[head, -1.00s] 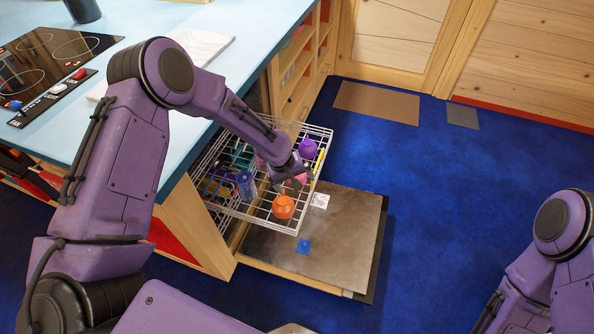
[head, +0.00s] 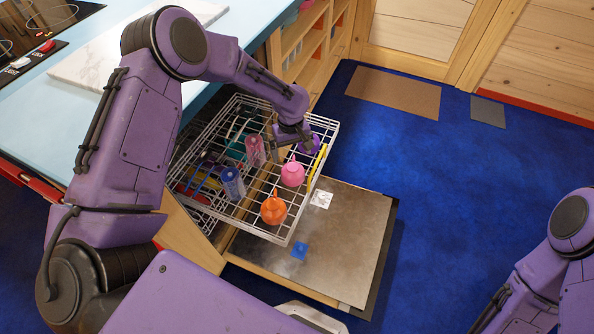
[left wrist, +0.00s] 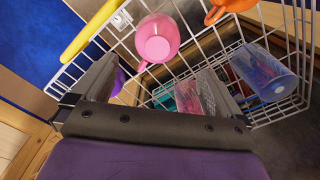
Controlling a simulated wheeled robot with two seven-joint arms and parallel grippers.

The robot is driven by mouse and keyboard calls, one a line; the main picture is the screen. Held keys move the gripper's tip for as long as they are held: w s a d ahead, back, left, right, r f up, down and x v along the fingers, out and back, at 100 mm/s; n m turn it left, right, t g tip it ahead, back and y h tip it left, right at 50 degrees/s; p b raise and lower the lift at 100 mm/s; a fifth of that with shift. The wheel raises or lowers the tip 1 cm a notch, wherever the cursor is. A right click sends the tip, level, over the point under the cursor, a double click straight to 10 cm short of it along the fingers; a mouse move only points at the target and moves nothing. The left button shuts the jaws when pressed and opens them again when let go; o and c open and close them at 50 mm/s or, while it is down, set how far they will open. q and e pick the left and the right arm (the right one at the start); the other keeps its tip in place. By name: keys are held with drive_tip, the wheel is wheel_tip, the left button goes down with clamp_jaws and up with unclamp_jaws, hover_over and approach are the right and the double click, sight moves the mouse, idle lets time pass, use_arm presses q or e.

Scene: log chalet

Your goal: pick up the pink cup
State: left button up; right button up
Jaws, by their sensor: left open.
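The pink cup (head: 292,175) stands in the upper wire basket (head: 275,238), between an orange cup (head: 273,210) and a purple cup (head: 309,144). In the left wrist view the pink cup (left wrist: 157,42) is ahead of the fingers, near the top middle. My left gripper (head: 293,150) is open and empty, just behind the pink cup, and partly covers the purple cup. In the left wrist view its two fingers (left wrist: 155,80) are wide apart with nothing held between them. My right arm shows at the right edge; its gripper is out of view.
The basket also holds a blue patterned glass (head: 233,184), a reddish glass (head: 255,150) and a yellow stick (head: 318,166). A blue-topped counter (head: 120,75) stands at the left. A grey panel (head: 340,250) lies below the basket.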

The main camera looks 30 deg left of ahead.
sight(292, 166)
use_arm(q)
drive_tip(key=shift+w+f, duration=0.2)
drive_tip(key=shift+f, duration=0.5)
wheel_tip(292, 166, down, 4)
drive_tip(key=shift+w, duration=0.15)
wheel_tip(292, 166, down, 6)
drive_tip(key=shift+f, duration=0.15)
drive_tip(key=c, duration=0.9)
